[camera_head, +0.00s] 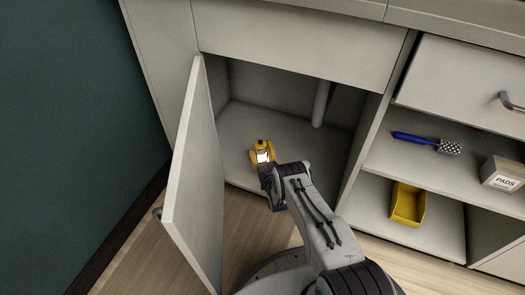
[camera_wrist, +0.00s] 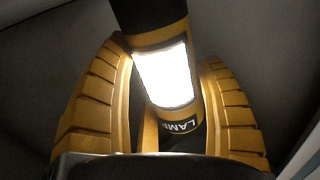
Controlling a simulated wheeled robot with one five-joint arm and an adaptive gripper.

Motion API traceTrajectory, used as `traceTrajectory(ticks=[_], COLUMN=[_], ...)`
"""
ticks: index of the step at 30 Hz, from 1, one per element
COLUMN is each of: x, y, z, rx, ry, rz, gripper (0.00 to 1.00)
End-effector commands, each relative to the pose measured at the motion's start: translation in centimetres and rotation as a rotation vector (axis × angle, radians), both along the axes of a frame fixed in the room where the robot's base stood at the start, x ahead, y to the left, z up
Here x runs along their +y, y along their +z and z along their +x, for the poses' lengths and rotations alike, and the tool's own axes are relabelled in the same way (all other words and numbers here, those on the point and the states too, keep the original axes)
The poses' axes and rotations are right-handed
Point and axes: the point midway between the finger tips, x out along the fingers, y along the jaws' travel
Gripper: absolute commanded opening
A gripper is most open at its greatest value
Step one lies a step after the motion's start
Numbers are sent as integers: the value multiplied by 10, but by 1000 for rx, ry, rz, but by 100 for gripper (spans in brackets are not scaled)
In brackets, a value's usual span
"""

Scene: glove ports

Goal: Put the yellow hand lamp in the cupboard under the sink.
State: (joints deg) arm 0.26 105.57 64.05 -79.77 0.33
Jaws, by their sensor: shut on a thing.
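The yellow hand lamp (camera_wrist: 161,74) is between the two ribbed yellow fingers of my gripper (camera_wrist: 160,100) in the wrist view. Its white panel is lit, and a dark label reading LAMP shows below it. In the head view the lamp (camera_head: 262,151) is at the end of my arm, inside the opening of the cupboard (camera_head: 240,122) over its grey floor. My gripper (camera_head: 263,156) is shut on it. I cannot tell whether the lamp touches the cupboard floor. The cupboard door (camera_head: 194,180) stands open on the left.
A pale pipe (camera_head: 321,104) stands at the back right inside the cupboard. Open shelves on the right hold a blue-handled brush (camera_head: 416,139), a PADS box (camera_head: 503,174) and a yellow bin (camera_head: 407,204). The cupboard floor left of the pipe is clear.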

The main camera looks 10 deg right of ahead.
Motion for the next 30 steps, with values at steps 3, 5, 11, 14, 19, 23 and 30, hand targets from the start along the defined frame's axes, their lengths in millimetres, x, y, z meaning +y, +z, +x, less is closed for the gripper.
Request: traceTrajectory(ticks=[3, 5, 11, 14, 19, 23, 30], x=[0, 0, 0, 0, 0, 0, 0], y=[0, -2, -3, -3, -3, -2, 3], z=[0, 0, 0, 0, 0, 0, -19], rx=[-2, -1, 1, 1, 1, 0, 6], ry=[0, 0, 0, 0, 0, 0, 0], rz=[0, 0, 0, 0, 0, 0, 0], gripper=[29, 29, 81, 90, 90, 90, 90])
